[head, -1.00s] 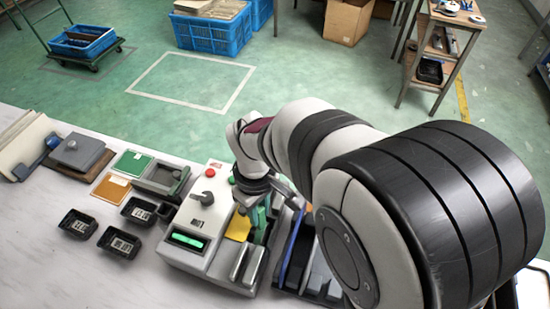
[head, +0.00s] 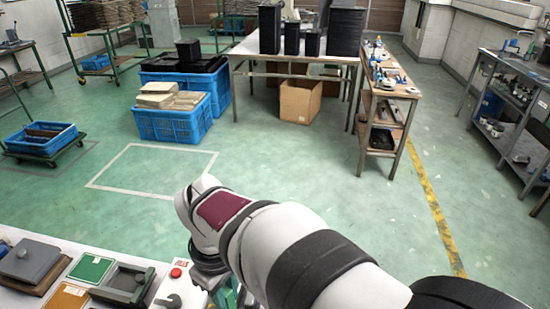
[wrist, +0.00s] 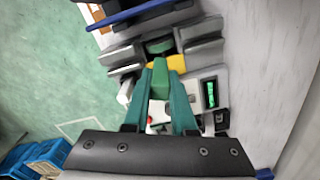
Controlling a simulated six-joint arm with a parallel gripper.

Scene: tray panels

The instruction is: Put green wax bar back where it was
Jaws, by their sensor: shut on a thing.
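My gripper (wrist: 160,84) has two teal fingers, shut on the green wax bar (wrist: 160,73) between their tips in the wrist view. The bar is over a light grey panel unit (wrist: 203,73). A yellow piece (wrist: 178,63) and a darker green piece (wrist: 159,46) between grey blocks lie just beyond the bar. I cannot tell whether the bar touches anything below it. In the head view my arm hides most of the gripper and the bar; the unit shows only at the bottom edge, with a red button (head: 176,272).
The unit's green display (wrist: 211,94) is right of my fingers. A blue-edged board (wrist: 130,17) stands beyond the grey blocks. In the head view a green card (head: 91,268), an orange card (head: 66,298), a grey tray (head: 127,282) and a grey lidded box (head: 28,260) lie left of the unit.

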